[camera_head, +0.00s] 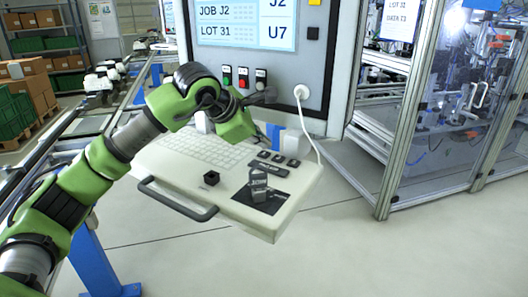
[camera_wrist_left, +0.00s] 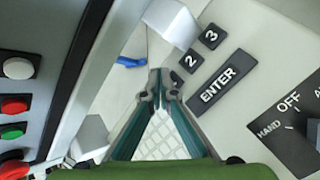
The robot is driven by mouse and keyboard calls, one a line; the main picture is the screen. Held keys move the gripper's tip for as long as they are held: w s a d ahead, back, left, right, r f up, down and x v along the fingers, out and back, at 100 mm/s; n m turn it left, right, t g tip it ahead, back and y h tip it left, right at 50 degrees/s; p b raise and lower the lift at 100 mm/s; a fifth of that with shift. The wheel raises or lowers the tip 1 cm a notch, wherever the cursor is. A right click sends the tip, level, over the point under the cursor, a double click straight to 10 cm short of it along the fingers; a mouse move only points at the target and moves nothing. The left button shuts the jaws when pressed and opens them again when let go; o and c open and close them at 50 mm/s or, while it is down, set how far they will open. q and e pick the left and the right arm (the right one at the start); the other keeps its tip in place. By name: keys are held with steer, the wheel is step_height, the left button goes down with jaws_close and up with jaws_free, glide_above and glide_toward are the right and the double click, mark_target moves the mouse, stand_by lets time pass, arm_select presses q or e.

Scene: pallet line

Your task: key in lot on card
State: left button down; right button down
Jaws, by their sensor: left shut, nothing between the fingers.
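A light blue panel (camera_head: 245,22) on the grey cabinet reads JOB J2, LOT 31, with J2 and U7 at its right. On the cream console, the black 2 key (camera_wrist_left: 193,61), 3 key (camera_wrist_left: 211,37) and long ENTER key (camera_wrist_left: 219,83) show in the left wrist view. Another dark key, mostly hidden, lies by my fingertips. The key row (camera_head: 278,158) and ENTER bar (camera_head: 265,167) also show in the head view. My left gripper (camera_head: 268,96) is shut and empty above the console's back; its fingertips (camera_wrist_left: 160,82) appear beside the 2 key. Contact cannot be told.
A HAND/OFF selector (camera_head: 260,194) and a small black block (camera_head: 211,178) are on the console. Its handle (camera_head: 178,200) juts out in front. A white cable (camera_head: 312,130) hangs at the right. Red, green and white-marked buttons (camera_head: 243,77) sit above. A sheet (camera_head: 399,18) hangs on a frame.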

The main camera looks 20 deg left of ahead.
mark_target(262, 154)
arm_select(q)
steer(key=shift+r+p, duration=1.55)
steer(key=shift+r, duration=1)
